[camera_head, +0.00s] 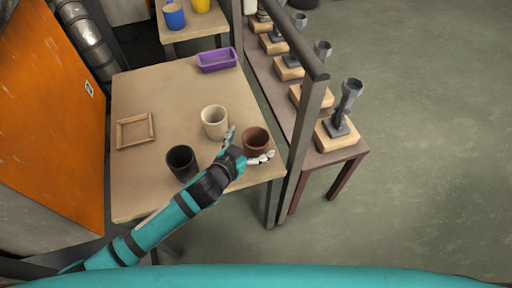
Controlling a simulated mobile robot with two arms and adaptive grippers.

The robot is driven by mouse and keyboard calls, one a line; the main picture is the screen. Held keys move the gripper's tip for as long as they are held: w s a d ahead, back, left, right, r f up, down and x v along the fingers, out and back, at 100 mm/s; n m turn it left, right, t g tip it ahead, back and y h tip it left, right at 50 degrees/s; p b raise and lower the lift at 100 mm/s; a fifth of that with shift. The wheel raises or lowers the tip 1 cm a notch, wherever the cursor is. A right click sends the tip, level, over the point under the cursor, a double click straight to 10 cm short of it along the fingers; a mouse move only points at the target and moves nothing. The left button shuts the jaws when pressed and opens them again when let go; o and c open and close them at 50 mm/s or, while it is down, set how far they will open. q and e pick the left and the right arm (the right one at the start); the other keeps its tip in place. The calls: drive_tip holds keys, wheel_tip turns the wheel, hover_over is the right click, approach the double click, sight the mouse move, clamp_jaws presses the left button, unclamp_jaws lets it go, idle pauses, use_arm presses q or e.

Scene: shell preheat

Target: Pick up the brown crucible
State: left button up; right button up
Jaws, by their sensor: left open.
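The brown crucible (256,138) stands upright near the right front part of the wooden table (137,185). My left gripper (247,146) is open, with one finger at the crucible's left side and the other at its near side. The crucible is between or just beyond the fingertips; I cannot tell whether they touch it. My right gripper does not show.
A white cup (214,122) and a black cup (183,162) stand close to my left gripper. A wooden frame (135,131) and a purple tray (217,60) lie on the table. A grey metal post and rail (300,150) borders the table's right side.

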sight(262, 133)
use_arm(q)
drive_tip(key=x, duration=0.3)
drive_tip(key=shift+w+d+f, duration=0.1)
drive_tip(key=shift+w+f, duration=0.1)
drive_tip(key=shift+w, duration=0.15)
drive_tip(key=c, duration=1.6)
drive_tip(key=shift+c, duration=0.7)
drive_tip(key=shift+r, duration=0.1)
